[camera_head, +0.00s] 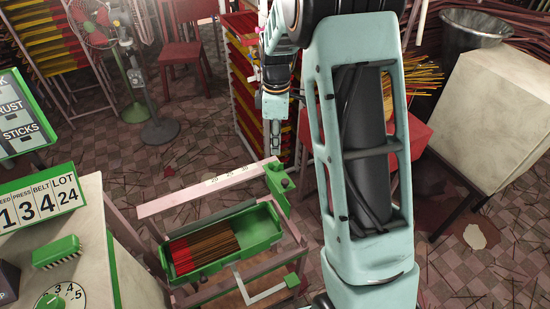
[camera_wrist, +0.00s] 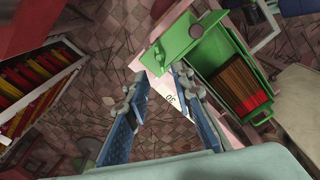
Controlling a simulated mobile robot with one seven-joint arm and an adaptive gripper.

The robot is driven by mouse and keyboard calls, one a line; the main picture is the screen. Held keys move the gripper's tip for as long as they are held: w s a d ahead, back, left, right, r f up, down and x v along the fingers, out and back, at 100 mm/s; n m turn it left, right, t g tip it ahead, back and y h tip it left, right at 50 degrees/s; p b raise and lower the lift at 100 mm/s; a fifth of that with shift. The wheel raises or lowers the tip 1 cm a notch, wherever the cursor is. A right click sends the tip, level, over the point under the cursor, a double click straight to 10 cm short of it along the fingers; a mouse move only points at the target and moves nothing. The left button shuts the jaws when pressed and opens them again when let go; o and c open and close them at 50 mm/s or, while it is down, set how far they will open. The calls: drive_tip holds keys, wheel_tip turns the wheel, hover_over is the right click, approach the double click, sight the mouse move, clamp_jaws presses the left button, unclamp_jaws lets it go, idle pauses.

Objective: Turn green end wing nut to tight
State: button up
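The green end block (camera_head: 278,180) sits at the right end of the pale numbered scale bar (camera_head: 205,185). A small green wing nut (camera_head: 286,184) shows on it; its exact turn is too small to read.
A green tray (camera_head: 272,224) of brown and red incense sticks stands in front of the bar on a pinkish frame. A rack of red and yellow sticks (camera_head: 250,82) rises behind my gripper. A table with green-trimmed signs (camera_head: 40,200) is at the left.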

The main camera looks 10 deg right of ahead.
sight(276, 166)
wheel_tip(276, 166, down, 8)
drive_tip(key=shift+f+p, duration=0.2)
drive_tip(key=shift+p, duration=0.15)
clamp_jaws()
